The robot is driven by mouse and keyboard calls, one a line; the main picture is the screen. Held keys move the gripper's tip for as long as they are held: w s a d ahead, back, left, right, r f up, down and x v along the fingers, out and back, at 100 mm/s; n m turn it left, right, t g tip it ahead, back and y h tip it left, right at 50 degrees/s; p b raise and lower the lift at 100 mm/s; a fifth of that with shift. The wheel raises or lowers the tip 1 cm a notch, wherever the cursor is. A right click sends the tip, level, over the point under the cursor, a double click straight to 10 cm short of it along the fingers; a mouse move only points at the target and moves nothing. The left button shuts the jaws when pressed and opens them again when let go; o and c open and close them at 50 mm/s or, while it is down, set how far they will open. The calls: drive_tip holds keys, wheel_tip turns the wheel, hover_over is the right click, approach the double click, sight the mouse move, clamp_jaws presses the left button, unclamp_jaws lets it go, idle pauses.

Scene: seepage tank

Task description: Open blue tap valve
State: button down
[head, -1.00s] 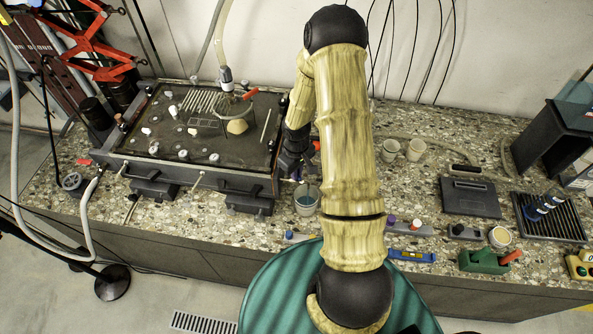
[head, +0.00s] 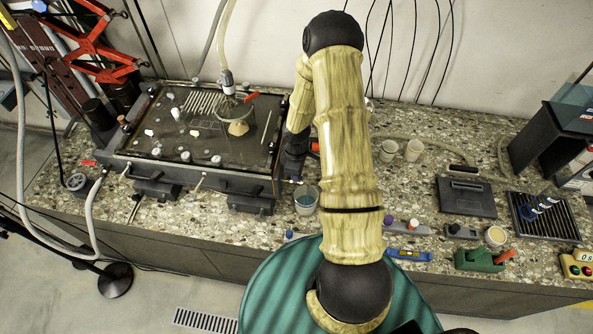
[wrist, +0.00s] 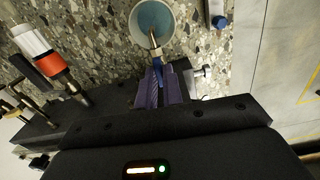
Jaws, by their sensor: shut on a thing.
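The blue tap valve (wrist: 168,77) shows in the wrist view, with a brass spout (wrist: 155,48) pointing at a white cup (wrist: 136,22) of blue liquid. My gripper (wrist: 164,86) has its two purple-grey fingers shut on the blue handle, one on each side. In the head view, my gripper (head: 292,168) is at the right end of the tank (head: 215,172), partly hidden by my arm. The cup also shows there (head: 306,202), just in front of the gripper. The tap itself is too small and covered to make out in the head view.
An orange-and-white fitting (wrist: 38,52) lies left of the gripper in the wrist view. Two beige cups (head: 401,150) stand on the speckled counter behind my arm. A blue level (head: 410,255) and a green tape dispenser (head: 478,259) lie near the front edge.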

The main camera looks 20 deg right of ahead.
drive_tip(key=c, duration=1.6)
unclamp_jaws()
drive_tip(key=shift+o, duration=0.2)
wheel_tip(320, 180, up, 7)
drive_tip(key=p, duration=0.6)
drive_tip(key=shift+a+r, duration=0.1)
drive_tip(key=shift+r, duration=0.4)
drive_tip(key=s+a+r+m+t+b, duration=0.1)
drive_tip(key=s+a+r+m+b, duration=0.2)
drive_tip(key=r, duration=0.5)
drive_tip(key=s+a+r+m+t+b, duration=0.1)
drive_tip(key=s+a+r+m+b, duration=0.3)
drive_tip(key=s+r, duration=0.5)
drive_tip(key=a+m, duration=0.2)
drive_tip(key=m, duration=0.1)
drive_tip(key=shift+s+a+r+t+b, duration=0.15)
drive_tip(key=shift+s+t+b, duration=0.1)
drive_tip(key=shift+t+b, duration=0.05)
